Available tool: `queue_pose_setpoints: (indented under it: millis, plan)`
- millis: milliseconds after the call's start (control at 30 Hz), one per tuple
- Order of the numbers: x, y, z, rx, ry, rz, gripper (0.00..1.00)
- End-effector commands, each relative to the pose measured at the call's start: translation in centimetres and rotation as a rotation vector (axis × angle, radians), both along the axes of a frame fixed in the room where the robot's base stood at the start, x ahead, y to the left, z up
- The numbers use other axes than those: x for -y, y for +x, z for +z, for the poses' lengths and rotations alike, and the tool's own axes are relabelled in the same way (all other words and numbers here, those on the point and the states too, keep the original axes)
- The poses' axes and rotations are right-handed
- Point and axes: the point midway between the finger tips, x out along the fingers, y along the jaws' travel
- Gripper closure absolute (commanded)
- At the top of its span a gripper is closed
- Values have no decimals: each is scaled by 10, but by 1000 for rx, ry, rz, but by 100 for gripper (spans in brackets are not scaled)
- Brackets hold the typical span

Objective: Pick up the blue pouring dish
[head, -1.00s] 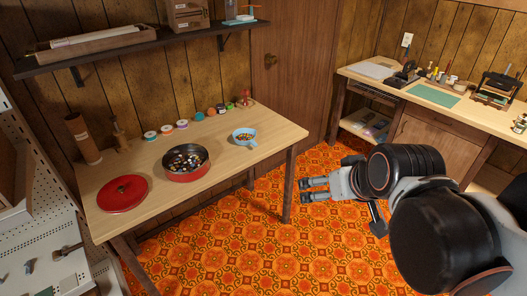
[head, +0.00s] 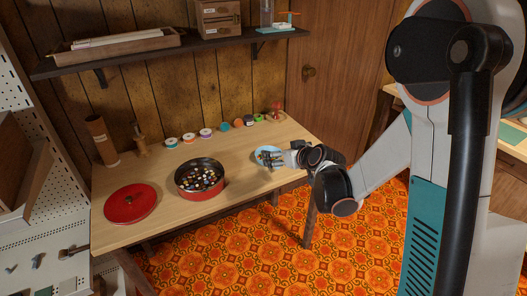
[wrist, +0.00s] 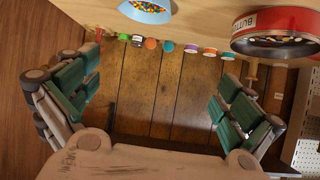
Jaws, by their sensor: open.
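The blue pouring dish (head: 262,150) sits on the wooden table (head: 235,222) at its right part, partly hidden behind my gripper (head: 276,158) in the head view. In the wrist view the dish (wrist: 147,12) shows at the top edge, cut off, holding small coloured pieces. My gripper (wrist: 160,78) is open there, its green-padded fingers wide apart with nothing between them. The dish lies outside the space between the fingers. I cannot tell from the head view whether a finger touches it.
A red tin of buttons (head: 200,180) stands left of the dish, and its red lid (head: 131,203) lies farther left. Several thread spools (head: 205,135) line the wall side. A cardboard tube (head: 102,140) stands at the back left. A shelf (head: 170,50) hangs above.

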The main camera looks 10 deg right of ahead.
Motion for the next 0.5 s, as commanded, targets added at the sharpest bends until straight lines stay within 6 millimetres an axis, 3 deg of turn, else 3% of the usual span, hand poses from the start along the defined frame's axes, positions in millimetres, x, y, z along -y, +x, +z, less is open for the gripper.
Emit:
queue_pose_setpoints:
  millis: [200, 333, 500]
  plan:
    - [12, 30, -55, 78, 1, -2, 0]
    - [17, 38, -78, 111, -2, -5, 0]
    - [20, 42, -93, 132, -4, -7, 0]
